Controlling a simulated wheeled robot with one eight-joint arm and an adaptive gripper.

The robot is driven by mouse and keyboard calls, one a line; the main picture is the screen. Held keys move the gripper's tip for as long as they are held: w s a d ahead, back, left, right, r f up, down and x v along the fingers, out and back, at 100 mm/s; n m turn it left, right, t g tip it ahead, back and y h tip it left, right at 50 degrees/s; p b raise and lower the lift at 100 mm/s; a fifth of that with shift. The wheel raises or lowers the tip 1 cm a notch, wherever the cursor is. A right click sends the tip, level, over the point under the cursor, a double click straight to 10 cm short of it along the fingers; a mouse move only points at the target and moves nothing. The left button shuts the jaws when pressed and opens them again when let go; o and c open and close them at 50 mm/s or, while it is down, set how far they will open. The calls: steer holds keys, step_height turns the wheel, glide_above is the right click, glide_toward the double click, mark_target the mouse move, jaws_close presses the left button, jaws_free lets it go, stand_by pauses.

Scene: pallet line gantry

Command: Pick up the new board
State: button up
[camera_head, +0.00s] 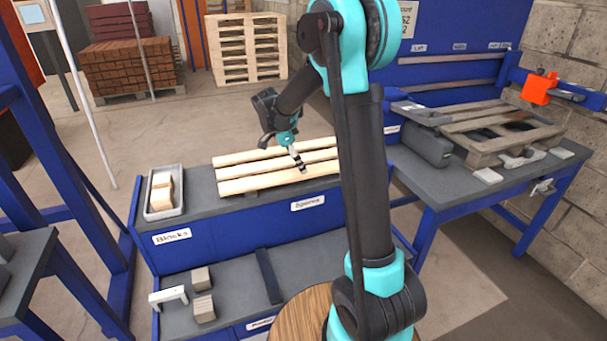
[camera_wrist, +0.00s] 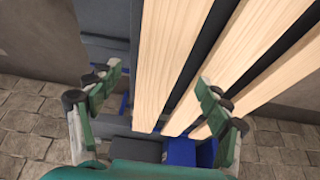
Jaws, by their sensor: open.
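Three light wooden boards lie side by side on the grey bench top, above the "Spares" label. The front board (camera_head: 250,185), the middle board (camera_head: 240,170) and the back board (camera_head: 235,157) have narrow gaps between them. My gripper (camera_head: 298,161) is over the boards near their right part, pointing down, with its tip close to the front board. In the wrist view my open gripper (camera_wrist: 165,105) has a finger to each side of the left board (camera_wrist: 163,55). I cannot tell how far above the wood the fingertips are. No board is held.
A grey tray with wooden blocks (camera_head: 162,185) stands at the bench's left end. A worn pallet (camera_head: 500,132) lies on the right workbench, beside a dark grey case (camera_head: 427,146). Loose blocks (camera_head: 203,308) and a white bracket (camera_head: 168,296) are on the lower shelf.

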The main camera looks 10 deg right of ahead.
steer(key=x, duration=0.3)
steer(key=shift+f, duration=0.1)
steer(key=c, duration=1.5)
